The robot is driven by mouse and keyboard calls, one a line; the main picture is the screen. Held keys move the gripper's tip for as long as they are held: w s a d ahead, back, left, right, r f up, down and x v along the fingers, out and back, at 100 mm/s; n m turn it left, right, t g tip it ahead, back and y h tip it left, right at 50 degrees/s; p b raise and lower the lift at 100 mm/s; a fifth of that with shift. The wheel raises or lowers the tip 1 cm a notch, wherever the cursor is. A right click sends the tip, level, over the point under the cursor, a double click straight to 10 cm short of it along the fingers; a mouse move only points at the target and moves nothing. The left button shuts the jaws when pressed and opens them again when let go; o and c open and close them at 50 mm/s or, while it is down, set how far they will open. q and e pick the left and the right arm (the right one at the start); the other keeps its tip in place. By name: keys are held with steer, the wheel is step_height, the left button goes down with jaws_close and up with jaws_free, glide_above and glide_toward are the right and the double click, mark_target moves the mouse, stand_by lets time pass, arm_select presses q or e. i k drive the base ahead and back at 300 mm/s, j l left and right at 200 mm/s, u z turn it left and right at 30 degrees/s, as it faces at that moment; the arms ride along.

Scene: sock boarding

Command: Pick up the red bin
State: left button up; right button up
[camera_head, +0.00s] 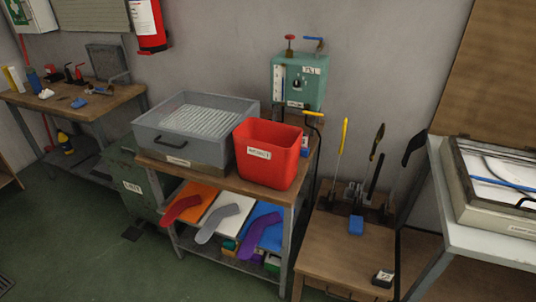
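The red bin (267,166) stands upright on the wooden top of a small workbench (217,184), near its right end. It is an open-topped, tapered box with a white label on its front face. Its inside shows only in part, and I see nothing in it. A grey metal tray box with a slatted top (180,146) stands close beside it on the left. Neither of my grippers shows in the head view.
Sock-shaped boards (222,217) lie on the shelf below. A teal machine (300,82) stands behind the bin. A lower wooden table (345,245) with upright tools is to the right. Green floor (85,225) is open at front left.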

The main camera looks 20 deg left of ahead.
mark_target(267, 152)
steer(key=i+l, duration=0.45)
steer(key=i, duration=0.15)
steer(key=i+l+u, duration=0.1)
steer(key=i+l, duration=0.3)
steer(key=i, duration=0.15)
